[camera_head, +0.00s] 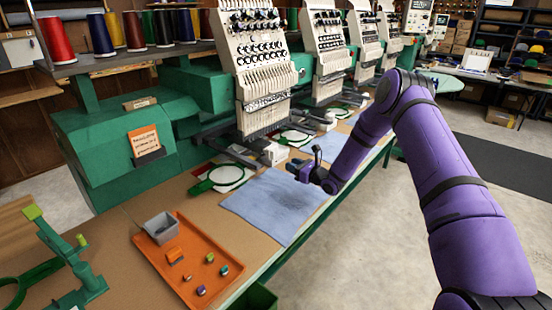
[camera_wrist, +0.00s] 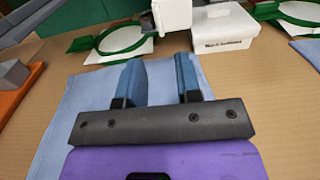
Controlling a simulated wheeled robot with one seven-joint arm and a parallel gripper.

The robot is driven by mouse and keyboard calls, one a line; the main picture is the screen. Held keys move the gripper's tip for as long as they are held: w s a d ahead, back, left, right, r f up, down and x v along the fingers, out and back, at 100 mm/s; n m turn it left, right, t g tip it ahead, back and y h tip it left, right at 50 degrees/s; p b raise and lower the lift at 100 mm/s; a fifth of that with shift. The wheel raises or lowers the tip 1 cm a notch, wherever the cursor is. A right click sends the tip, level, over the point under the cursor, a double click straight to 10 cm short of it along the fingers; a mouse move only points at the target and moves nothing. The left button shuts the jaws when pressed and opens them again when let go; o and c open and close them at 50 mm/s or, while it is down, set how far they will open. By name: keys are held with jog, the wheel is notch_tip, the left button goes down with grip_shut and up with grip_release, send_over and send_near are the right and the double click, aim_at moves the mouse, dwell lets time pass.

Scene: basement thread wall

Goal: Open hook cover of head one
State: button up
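Head one, the nearest white sewing head (camera_head: 255,60), stands over the bench with its row of needles above a green hoop (camera_head: 222,176). That hoop also shows in the wrist view (camera_wrist: 121,39). At the top of the wrist view, a white block (camera_wrist: 173,14) with a dark grey piece at its left side shows beside the hoop; it may be the lower arm with the hook cover, but I cannot tell for certain. My gripper (camera_head: 302,170) is above the blue cloth, apart from the machine. In the wrist view its blue fingers (camera_wrist: 158,78) are apart with nothing between them.
A white labelled box (camera_wrist: 222,27) stands right of the block. The blue cloth (camera_head: 270,205) lies flat on the bench. An orange tray (camera_head: 185,262) with a grey bin and small pieces is at the left. More heads (camera_head: 325,45) and hoops stand behind.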

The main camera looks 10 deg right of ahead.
aim_at(272, 152)
jog(key=x, duration=0.9)
grip_shut()
